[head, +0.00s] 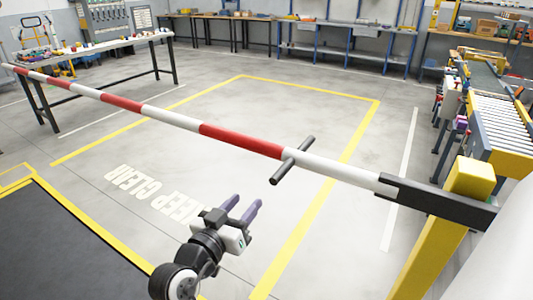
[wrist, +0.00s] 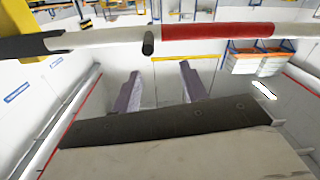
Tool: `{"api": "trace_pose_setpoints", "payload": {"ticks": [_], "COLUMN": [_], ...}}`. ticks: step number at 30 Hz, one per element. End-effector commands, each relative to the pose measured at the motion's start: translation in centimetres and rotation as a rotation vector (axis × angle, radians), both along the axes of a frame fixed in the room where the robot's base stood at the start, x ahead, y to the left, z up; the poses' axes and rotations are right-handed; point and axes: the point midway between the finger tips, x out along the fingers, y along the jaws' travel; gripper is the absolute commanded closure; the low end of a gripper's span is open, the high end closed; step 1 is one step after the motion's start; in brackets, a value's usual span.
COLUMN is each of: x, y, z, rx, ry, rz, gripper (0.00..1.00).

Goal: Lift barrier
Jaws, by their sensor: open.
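The barrier is a red and white striped pole (head: 240,139) that runs across the head view, near level. Its right end sits in a dark bracket (head: 437,203) on a yellow post (head: 434,245). A dark crossbar handle (head: 292,160) sticks out from the pole near a red-white joint. My gripper (head: 243,208) is open and empty, below and left of the handle, apart from it. In the wrist view the two purple fingers (wrist: 160,88) point up towards the pole (wrist: 200,34), and the handle's end (wrist: 148,44) shows just beyond them, a little left of their middle.
A yellow-outlined floor area with "KEEP CLEAR" lettering (head: 150,190) lies empty under the pole. A dark mat (head: 60,245) lies at lower left. A table with small items (head: 100,45) stands at back left. A roller conveyor (head: 492,108) stands at right, beyond the post.

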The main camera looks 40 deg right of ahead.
Motion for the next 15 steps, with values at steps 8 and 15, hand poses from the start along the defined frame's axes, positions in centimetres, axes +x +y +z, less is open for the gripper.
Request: {"api": "trace_pose_setpoints", "payload": {"ticks": [8, 15], "x": [-1.0, 0.9], "y": [-2.8, -7.3], "z": [0.2, 0.4], "rx": [0.001, 0.003], "ry": [0.013, 0.013], "rz": [-0.056, -0.055], "gripper": [0.57, 0.57]}}
